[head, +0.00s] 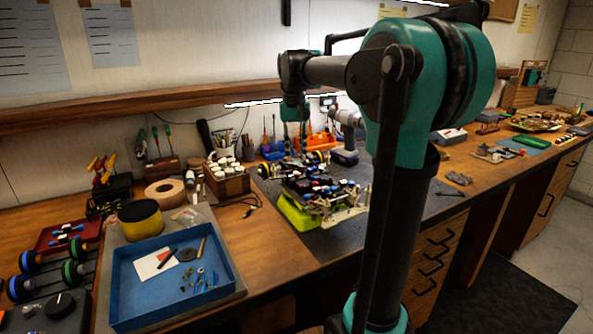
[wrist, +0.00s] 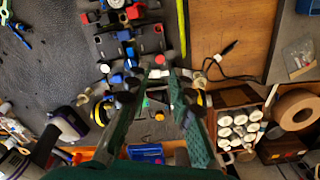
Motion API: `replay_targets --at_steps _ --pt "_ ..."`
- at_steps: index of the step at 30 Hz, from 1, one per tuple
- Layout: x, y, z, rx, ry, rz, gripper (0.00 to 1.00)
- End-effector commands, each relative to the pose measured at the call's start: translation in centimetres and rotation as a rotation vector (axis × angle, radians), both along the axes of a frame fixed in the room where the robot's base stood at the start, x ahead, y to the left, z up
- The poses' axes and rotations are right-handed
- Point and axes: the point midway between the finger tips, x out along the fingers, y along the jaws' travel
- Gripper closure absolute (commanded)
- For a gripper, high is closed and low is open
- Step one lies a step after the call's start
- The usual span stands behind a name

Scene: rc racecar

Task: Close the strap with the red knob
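The racecar chassis (head: 315,190) sits on a bright green stand (head: 298,214) on the bench's dark mat, with blue, red and black parts on top. In the wrist view the chassis (wrist: 128,42) runs from the top edge to the middle. A small red knob (wrist: 160,59) shows just beyond my fingertips, with blue and white pieces beside it. I cannot tell the strap's shape or whether it is closed. My gripper (wrist: 161,76) is open, its two green fingers apart around the knob's line of sight; contact is unclear. In the head view my gripper (head: 298,127) hangs above the chassis's far side.
A wooden box of white-topped bottles (head: 228,180) and a tape roll (head: 165,191) stand left of the chassis. A blue tray (head: 130,318) is at front left. A drill (head: 347,120) stands behind.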

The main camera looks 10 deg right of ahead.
Motion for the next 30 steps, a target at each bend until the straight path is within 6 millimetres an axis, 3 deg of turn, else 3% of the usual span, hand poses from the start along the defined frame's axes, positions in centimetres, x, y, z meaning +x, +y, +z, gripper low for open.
replay_targets --at_steps 3,9,15,23,28,30 --pt "0.0 -0.1 -2.3 0.000 0.000 0.000 0.78" --pt "0.0 -0.2 -5.0 0.000 0.000 0.000 0.78" --pt "0.0 -0.2 -6.2 0.000 0.000 0.000 0.78" --pt "0.0 -0.2 -6.3 0.000 0.000 0.000 0.78" --pt "0.0 -0.2 -6.2 0.000 0.000 0.000 0.98" --pt "0.0 -0.2 -6.2 0.000 0.000 0.000 1.00"
